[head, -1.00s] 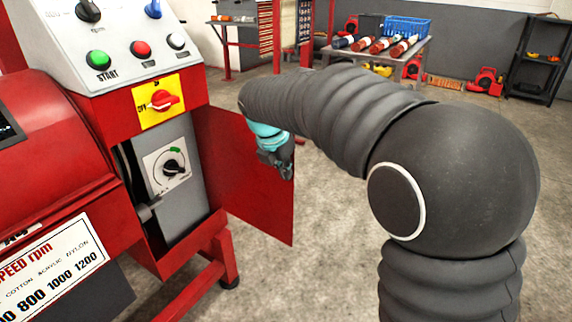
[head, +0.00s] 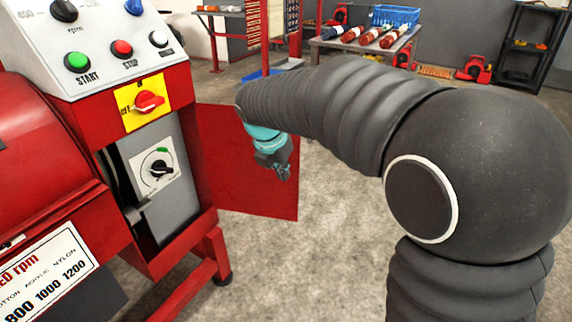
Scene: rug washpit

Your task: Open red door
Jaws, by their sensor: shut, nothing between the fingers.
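The red door (head: 235,177) of the machine stands swung wide open on its right side, in the middle of the head view. Behind its opening a grey panel (head: 180,207) with a black rotary switch (head: 158,169) on a white plate is exposed. My gripper (head: 283,175) is shut and empty, pointing down in front of the door's inner face near its free edge. I cannot tell whether it touches the door. My arm hides part of the door's top edge.
The red machine (head: 95,130) with its button panel (head: 100,40) fills the left. A table (head: 350,46) with rolled rugs and a blue basket (head: 395,16) stands behind, beside a black shelf (head: 528,45). Bare concrete floor (head: 335,235) lies right of the door.

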